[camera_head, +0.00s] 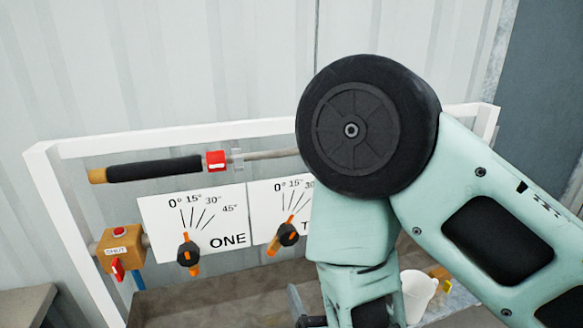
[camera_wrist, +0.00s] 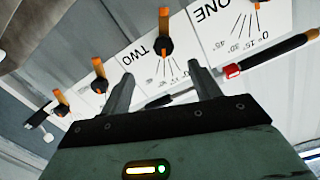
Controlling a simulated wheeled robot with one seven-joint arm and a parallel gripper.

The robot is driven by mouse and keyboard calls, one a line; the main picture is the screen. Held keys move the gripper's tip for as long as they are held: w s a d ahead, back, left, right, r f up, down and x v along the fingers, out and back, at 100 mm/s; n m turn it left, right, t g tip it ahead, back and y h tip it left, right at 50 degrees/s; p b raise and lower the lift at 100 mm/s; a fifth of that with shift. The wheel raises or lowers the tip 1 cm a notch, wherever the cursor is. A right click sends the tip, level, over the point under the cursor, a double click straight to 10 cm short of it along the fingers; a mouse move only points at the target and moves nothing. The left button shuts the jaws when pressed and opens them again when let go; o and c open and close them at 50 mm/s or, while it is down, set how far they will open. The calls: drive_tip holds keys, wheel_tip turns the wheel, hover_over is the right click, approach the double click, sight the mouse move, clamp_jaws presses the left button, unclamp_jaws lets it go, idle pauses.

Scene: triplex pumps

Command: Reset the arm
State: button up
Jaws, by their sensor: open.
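My arm fills the right half of the head view, bent at a large dark round joint, in front of the pump panel. My gripper (camera_wrist: 158,85) is open and empty in the wrist view, with its two fingers apart. In the head view, part of it shows at the bottom edge. The wrist view shows the panel turned nearly upside down. The TWO dial's knob (camera_wrist: 165,45) appears beyond the gap between my fingers. I cannot tell the exact distance, but no contact shows.
A white frame (camera_head: 180,138) carries the ONE plate (camera_head: 222,207), the TWO plate (camera_head: 263,203) and a black-sleeved lever (camera_head: 150,169). A brass valve block marked SHUT (camera_head: 118,238) is at left. A white bucket (camera_head: 418,292) stands low behind my arm. A corrugated wall is behind.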

drive_tip(key=s+a+r+n+g, duration=0.1)
drive_tip(key=s+r+n+g, duration=0.4)
drive_tip(key=g, duration=0.7)
drive_tip(key=s+d+r+n+g+h, duration=0.3)
drive_tip(key=s+d+r+g+h, duration=0.1)
drive_tip(key=s+d, duration=0.5)
drive_tip(key=shift+s+d+r, duration=0.25)
drive_tip(key=shift+s+d, duration=0.1)
drive_tip(key=shift+d, duration=0.25)
